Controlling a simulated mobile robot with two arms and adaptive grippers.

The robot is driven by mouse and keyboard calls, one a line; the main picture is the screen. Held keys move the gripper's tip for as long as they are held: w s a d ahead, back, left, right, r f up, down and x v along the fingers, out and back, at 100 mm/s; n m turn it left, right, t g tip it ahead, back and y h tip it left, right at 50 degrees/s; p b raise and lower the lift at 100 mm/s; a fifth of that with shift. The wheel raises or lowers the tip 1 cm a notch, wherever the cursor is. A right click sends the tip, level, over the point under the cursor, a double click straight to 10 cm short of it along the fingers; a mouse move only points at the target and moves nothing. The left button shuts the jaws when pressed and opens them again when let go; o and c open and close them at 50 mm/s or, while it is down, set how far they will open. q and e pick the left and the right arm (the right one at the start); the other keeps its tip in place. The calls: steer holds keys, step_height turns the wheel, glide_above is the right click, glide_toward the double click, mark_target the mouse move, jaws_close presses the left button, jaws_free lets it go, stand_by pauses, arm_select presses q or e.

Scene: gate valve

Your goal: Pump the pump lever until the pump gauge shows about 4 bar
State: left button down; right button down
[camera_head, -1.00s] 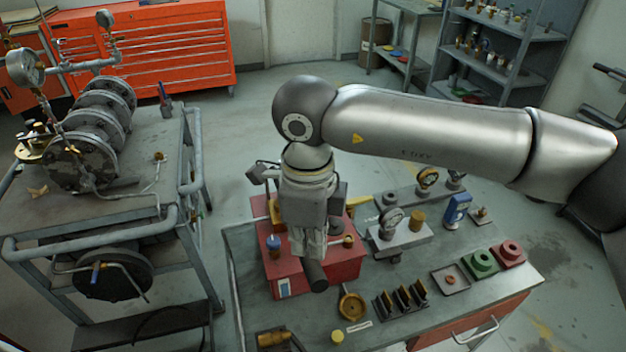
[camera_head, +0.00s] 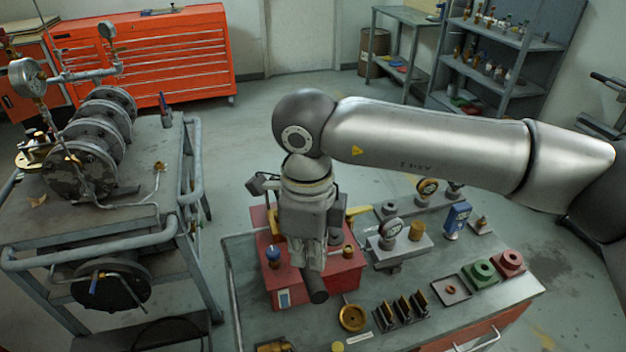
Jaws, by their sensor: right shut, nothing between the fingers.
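The red pump box (camera_head: 350,279) stands on the workbench in the middle of the head view. The pump lever's dark round end (camera_head: 318,296) shows at the front of the box; the rest of the lever is hidden by my gripper. My right gripper (camera_head: 314,264) points down over the box, just above and behind that end. Its fingers are shut with nothing between them; I cannot tell if they touch the lever. My left gripper is out of view.
On the workbench (camera_head: 425,282) are a brass ring (camera_head: 352,318), black holders (camera_head: 400,312), a blue device (camera_head: 457,219), and green (camera_head: 481,273) and red (camera_head: 510,262) blocks. A grey trolley (camera_head: 95,235) with flanged pipework stands at left. Floor between trolley and workbench is clear.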

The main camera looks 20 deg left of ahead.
stand_by(0.3)
steer(key=shift+r+p, duration=1.05)
steer(key=shift+r, duration=1.5)
